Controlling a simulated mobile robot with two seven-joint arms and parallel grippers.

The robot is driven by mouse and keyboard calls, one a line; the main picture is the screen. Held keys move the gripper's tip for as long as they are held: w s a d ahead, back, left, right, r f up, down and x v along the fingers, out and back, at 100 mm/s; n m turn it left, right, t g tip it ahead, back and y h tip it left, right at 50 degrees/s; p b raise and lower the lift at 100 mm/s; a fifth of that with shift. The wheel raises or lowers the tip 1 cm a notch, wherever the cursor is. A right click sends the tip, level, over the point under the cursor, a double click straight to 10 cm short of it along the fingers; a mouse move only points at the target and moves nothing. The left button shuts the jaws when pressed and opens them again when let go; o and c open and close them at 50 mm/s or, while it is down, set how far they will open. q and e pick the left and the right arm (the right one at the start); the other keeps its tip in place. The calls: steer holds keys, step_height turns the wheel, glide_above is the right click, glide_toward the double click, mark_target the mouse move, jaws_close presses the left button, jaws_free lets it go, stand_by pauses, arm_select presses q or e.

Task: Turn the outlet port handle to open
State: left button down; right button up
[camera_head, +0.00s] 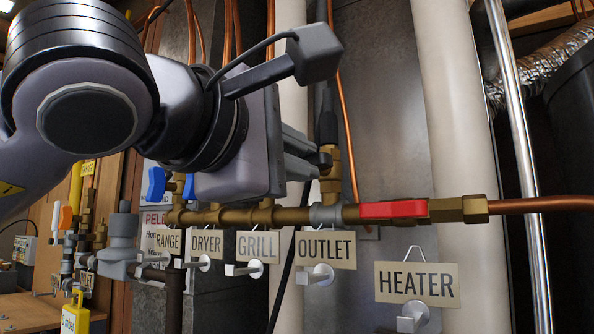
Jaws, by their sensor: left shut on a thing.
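A horizontal brass manifold (240,217) runs across the middle of the view. A hanging sign marked OUTLET (326,249) is below it, under a brass upright port (331,182). My left gripper (322,158) reaches in from the upper left, with its fingers at the upper part of this port. It is shut on the outlet port handle, which the fingers and gripper body mostly hide. I cannot tell the handle's angle. My right gripper is not in view.
A red handle (394,209) lies along the manifold above the HEATER sign (416,284). Blue handles (157,184) stand near the RANGE sign (168,240). DRYER (206,243) and GRILL (258,246) signs hang between. A pale vertical pipe (455,120) stands at right.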

arm_select(q)
steer(key=shift+n+b, duration=1.25)
steer(key=shift+n, duration=0.45)
steer(key=shift+n+b, duration=1.6)
steer(key=shift+n, duration=0.7)
